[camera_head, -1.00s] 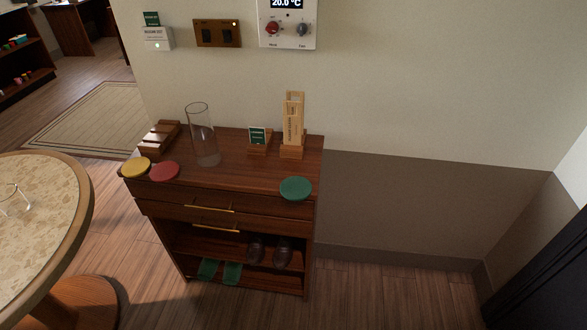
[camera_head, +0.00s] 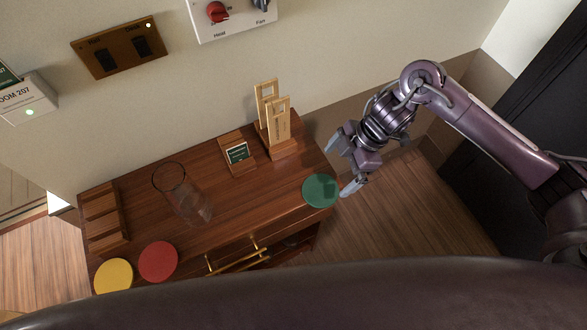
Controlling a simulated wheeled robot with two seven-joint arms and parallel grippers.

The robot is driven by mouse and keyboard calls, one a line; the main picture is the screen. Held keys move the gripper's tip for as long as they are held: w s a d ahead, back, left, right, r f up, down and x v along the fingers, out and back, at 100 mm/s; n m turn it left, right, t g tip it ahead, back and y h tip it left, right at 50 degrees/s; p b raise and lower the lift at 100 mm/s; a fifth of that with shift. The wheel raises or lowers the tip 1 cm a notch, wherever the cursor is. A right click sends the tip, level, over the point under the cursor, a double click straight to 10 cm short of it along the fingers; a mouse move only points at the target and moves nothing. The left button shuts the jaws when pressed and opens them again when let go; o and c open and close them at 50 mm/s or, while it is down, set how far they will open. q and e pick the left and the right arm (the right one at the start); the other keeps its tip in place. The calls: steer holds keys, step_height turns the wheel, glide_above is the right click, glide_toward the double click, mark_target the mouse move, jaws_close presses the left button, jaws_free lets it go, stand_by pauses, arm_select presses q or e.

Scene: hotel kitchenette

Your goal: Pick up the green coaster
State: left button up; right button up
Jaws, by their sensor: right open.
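The green coaster (camera_head: 319,191) lies flat at the right front corner of the wooden cabinet top (camera_head: 240,204). My right gripper (camera_head: 340,168) is open, with its two fingers apart at the coaster's right edge. One finger is beyond the coaster's far side and the other is near its right front edge. A shadow of the gripper falls on the coaster. Whether a finger touches the coaster cannot be told from this view. My left gripper is not in view.
A red coaster (camera_head: 158,262) and a yellow coaster (camera_head: 113,276) lie at the left front. A glass vase (camera_head: 183,196), a small sign (camera_head: 237,153), a wooden holder (camera_head: 277,128) and a slatted wooden rack (camera_head: 104,220) stand on the top. The wall is close behind.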

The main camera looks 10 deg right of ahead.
mark_target(321, 190)
steer(key=shift+s, duration=0.1)
steer(key=shift+a+f, duration=0.2)
steer(key=shift+f, duration=0.1)
steer(key=shift+s+a+f+p, duration=0.15)
steer(key=shift+s+f+p, duration=0.1)
steer(key=shift+f, duration=0.35)
steer(key=shift+s+a+f+p, duration=0.15)
steer(key=shift+s+f+p, duration=0.1)
steer(key=shift+f, duration=0.35)
steer(key=x, duration=0.3)
steer(key=shift+a+f+p, duration=0.15)
steer(key=shift+a+p, duration=0.2)
steer(key=shift+f, duration=0.25)
steer(key=shift+c, duration=0.8)
steer(key=c, duration=0.7)
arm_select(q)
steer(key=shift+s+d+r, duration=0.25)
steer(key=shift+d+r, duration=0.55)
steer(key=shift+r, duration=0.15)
arm_select(e)
steer(key=shift+o, duration=0.2)
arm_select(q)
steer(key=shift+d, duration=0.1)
